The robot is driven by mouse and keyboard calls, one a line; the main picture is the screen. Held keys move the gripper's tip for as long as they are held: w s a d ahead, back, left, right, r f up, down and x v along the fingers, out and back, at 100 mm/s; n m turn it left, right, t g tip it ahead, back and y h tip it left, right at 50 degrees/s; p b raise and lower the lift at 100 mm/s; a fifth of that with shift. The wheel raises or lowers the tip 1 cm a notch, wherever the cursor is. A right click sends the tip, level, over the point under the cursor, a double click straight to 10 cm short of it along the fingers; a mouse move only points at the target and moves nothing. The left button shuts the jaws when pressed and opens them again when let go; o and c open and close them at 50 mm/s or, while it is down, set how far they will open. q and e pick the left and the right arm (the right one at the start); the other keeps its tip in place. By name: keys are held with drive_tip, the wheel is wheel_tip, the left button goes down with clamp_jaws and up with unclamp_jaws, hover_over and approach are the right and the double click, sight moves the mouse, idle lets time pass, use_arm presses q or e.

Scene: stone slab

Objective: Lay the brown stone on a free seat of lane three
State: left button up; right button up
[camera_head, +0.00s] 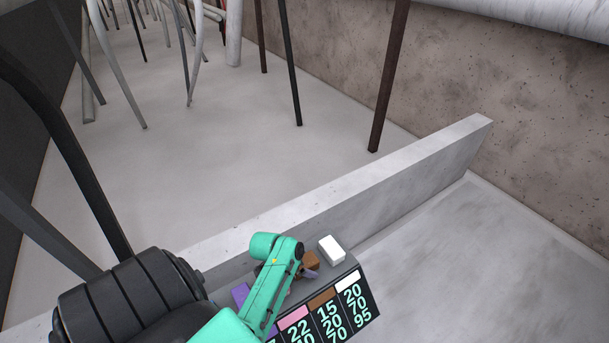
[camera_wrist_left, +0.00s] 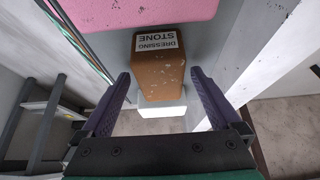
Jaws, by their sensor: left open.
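The brown stone (camera_wrist_left: 160,75), with a white label reading "DRESSING STONE", lies between the two purple fingers of my left gripper (camera_wrist_left: 160,73) in the left wrist view. The fingers are open, one on each side of it, with visible gaps. In the head view the brown stone (camera_head: 313,259) is partly hidden behind the left gripper (camera_head: 303,273). It sits on a grey block with a number panel (camera_head: 325,308). No seat or lane three can be made out. My right gripper is not in view.
A white stone (camera_head: 331,249) stands just beyond the brown one; a purple stone (camera_head: 241,294) lies nearer. A pink stone (camera_wrist_left: 135,12) fills the wrist view's top. A low grey wall (camera_head: 400,180) runs behind the block. Several chair or stool legs (camera_head: 388,75) stand farther off.

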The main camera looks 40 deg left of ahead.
use_arm(q)
drive_tip(key=shift+w+f, duration=0.1)
drive_tip(key=shift+f, duration=0.1)
drive_tip(key=shift+r, duration=0.1)
clamp_jaws()
drive_tip(key=shift+r, duration=0.1)
